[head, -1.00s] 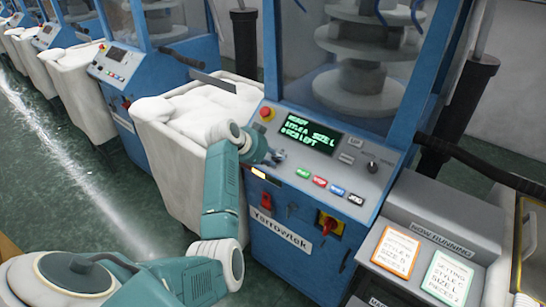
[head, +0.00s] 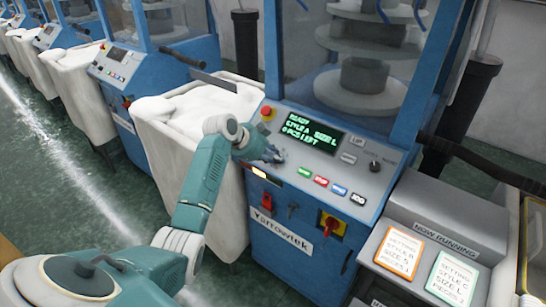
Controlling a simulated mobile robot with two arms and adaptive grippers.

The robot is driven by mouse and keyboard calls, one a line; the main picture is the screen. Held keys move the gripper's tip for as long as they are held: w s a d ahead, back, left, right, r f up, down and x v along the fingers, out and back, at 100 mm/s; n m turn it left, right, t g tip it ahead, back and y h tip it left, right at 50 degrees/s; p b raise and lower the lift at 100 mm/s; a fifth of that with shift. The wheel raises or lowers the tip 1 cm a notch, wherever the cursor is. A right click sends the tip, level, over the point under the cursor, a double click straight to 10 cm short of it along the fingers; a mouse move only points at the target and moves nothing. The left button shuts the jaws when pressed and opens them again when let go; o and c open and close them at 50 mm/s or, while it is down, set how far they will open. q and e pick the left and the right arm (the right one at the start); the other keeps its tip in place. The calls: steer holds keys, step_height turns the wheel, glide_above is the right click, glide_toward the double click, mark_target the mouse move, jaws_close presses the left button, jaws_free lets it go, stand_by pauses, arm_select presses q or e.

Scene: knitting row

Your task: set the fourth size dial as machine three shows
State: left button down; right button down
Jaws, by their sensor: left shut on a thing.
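The nearest blue Yarrowtek machine has a grey control panel (head: 335,180). Its green-lit display (head: 311,135) appears to read READY, STYLE A, SIZE L, 0 PCS LEFT. My left gripper (head: 277,157) is at the panel's left part, just below the display's left end. It is shut on a small knob there, which I take to be the size dial; the fingers mostly hide it, so its pointer cannot be read. A black knob (head: 375,166) at the panel's right end stands free. My right gripper is not in view.
A NOW RUNNING board (head: 445,239) holds an orange-edged card (head: 399,253) and a green-edged card (head: 453,279). A bin of white fabric (head: 190,115) stands left.

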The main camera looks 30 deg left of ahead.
arm_select(q)
steer(key=shift+w+d+r, duration=0.15)
steer(key=shift+d+r, duration=0.05)
steer(key=shift+r, duration=0.05)
steer(key=c, duration=1.5)
jaws_free()
steer(key=shift+d, duration=0.15)
steer(key=v, duration=1.2)
steer(key=shift+f, duration=0.15)
